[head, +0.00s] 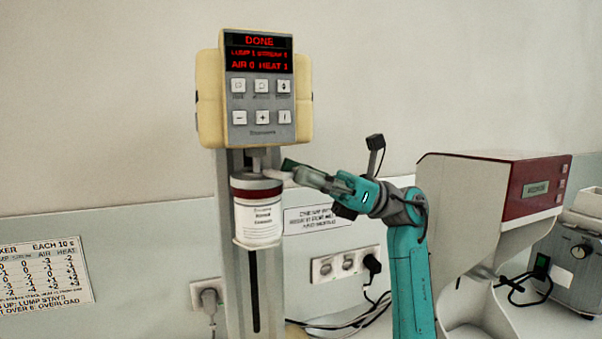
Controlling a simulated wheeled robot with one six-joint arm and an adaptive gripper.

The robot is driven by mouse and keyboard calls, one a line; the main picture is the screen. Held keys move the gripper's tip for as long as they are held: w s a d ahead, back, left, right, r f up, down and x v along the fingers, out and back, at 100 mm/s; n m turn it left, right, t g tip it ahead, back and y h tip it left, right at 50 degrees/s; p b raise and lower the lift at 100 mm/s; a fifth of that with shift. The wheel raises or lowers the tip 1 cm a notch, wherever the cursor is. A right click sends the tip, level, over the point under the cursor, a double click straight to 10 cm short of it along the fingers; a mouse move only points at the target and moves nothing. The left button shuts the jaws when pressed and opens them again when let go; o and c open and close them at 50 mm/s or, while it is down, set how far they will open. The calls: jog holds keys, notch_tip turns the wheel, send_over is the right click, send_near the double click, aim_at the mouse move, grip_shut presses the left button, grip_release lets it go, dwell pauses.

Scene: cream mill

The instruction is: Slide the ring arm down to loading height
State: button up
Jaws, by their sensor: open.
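The mixer (255,90) stands upright, with a cream head and a red display reading DONE. A white labelled jar (258,222) with a dark red band is raised close under the head, around the short shaft (256,160). The ring arm is hard to make out; a pale rim (257,245) under the jar seems to be part of it, in front of the slotted column (253,300). My gripper (288,170) is open beside the jar's upper right edge. A small pale piece lies at its fingertips; I cannot tell whether they touch it.
A red and white machine (490,200) stands close to the right of my arm, with a grey device (570,262) beyond it. Cables and a wall socket (346,264) are behind. A settings chart (45,271) hangs at the left, where the space is open.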

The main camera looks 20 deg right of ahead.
jog(key=shift+a+r, duration=0.1)
jog(key=shift+a, duration=0.1)
jog(key=shift+c, duration=0.2)
grip_shut()
notch_tip(320, 180, down, 3)
jog(key=shift+r, duration=0.2)
jog(key=shift+o, duration=0.2)
grip_release()
